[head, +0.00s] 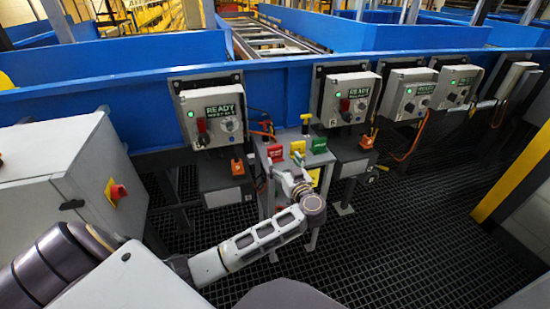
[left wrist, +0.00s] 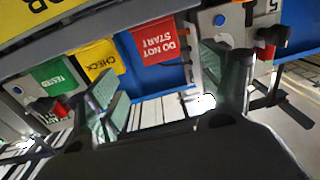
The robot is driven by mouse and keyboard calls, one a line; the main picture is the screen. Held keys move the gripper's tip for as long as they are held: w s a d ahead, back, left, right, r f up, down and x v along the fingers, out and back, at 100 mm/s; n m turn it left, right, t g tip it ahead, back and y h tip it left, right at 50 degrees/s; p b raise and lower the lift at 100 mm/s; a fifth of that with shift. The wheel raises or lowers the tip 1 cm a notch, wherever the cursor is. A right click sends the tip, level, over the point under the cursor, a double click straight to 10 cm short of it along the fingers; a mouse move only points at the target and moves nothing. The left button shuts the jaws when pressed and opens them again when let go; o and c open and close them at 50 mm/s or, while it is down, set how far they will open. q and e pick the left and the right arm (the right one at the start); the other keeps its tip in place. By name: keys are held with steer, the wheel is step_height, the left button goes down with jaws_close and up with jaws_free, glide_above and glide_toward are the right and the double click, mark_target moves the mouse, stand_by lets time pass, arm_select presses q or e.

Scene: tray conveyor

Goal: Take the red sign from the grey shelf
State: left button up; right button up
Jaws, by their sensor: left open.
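The red sign (head: 275,153), marked DO NOT START, is on the grey shelf (head: 318,160) below the blue conveyor side. A yellow sign (head: 298,148) and a green sign (head: 318,145) stand beside it. My left gripper (head: 291,180) is in front of the shelf; its fingers are small and hard to make out there. In the left wrist view my left gripper (left wrist: 165,92) is open and empty. The red sign (left wrist: 158,42) shows beyond and between its fingers, apart from them. The yellow CHECK sign (left wrist: 101,62) and green TESTED sign (left wrist: 55,77) are to its left. My right gripper is out of view.
Control boxes (head: 211,113) with switches line the blue conveyor wall (head: 400,40). An orange-topped box (head: 237,167) is left of the shelf. The dark grating floor (head: 400,245) is clear on the right.

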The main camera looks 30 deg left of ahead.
mark_target(276, 149)
arm_select(q)
steer(key=shift+b+x, duration=0.35)
steer(key=shift+x, duration=1.6)
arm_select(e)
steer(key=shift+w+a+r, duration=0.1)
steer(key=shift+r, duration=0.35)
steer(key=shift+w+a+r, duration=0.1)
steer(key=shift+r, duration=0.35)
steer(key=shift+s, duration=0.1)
arm_select(q)
steer(key=shift+w+a+b, duration=0.3)
steer(key=shift+w+a, duration=0.05)
steer(key=shift+a, duration=0.2)
steer(key=shift+b+x, duration=0.55)
steer(key=shift+x, duration=1.45)
steer(key=shift+r, duration=0.1)
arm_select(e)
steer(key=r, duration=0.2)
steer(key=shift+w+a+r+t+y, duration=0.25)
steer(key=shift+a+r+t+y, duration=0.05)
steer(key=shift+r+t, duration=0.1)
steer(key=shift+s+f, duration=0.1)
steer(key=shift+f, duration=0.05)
